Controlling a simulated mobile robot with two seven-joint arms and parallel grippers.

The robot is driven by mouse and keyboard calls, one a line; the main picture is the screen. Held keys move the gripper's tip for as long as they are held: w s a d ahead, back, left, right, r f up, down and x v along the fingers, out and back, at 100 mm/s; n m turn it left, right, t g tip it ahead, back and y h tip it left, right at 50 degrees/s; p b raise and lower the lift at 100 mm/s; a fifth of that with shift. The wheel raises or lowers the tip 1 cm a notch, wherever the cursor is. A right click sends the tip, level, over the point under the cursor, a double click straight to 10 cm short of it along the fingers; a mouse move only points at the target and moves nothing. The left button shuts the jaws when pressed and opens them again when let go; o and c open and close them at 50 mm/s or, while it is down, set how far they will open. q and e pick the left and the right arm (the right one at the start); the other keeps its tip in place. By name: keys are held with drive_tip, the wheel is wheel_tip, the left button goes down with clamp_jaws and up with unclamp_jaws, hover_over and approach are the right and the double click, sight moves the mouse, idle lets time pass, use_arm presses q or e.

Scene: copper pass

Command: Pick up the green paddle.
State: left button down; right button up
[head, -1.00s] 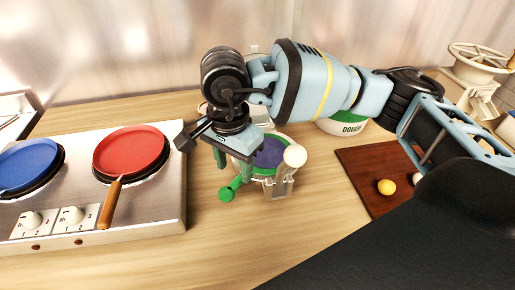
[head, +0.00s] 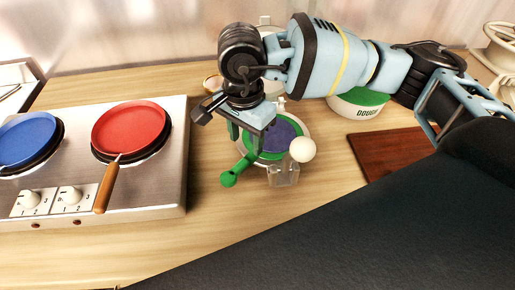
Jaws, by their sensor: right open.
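The green paddle (head: 236,172) lies on the wooden counter right of the stove. Its green handle points toward the front left. A round green-edged part with a purple face (head: 280,138) adjoins it; I cannot tell whether it is all one piece. My right gripper (head: 250,136) is open, with its fingers pointing down over the upper handle and the near left edge of the round part. It hides some of both. I cannot tell whether the fingers touch the paddle. My left gripper is not in view.
A white ball (head: 303,149) on a clear stand (head: 284,176) is just right of the paddle. The stove (head: 165,190) holds a red pan (head: 128,128) and a blue pan (head: 27,140). A dough tub (head: 362,103) and a brown board (head: 395,150) are at right.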

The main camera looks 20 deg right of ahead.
sight(246, 158)
drive_tip(key=shift+s+a+f+p, duration=0.15)
drive_tip(key=shift+f+p, duration=0.25)
drive_tip(key=shift+f, duration=2.2)
clamp_jaws()
drive_tip(key=shift+r, duration=0.1)
wheel_tip(246, 158, up, 10)
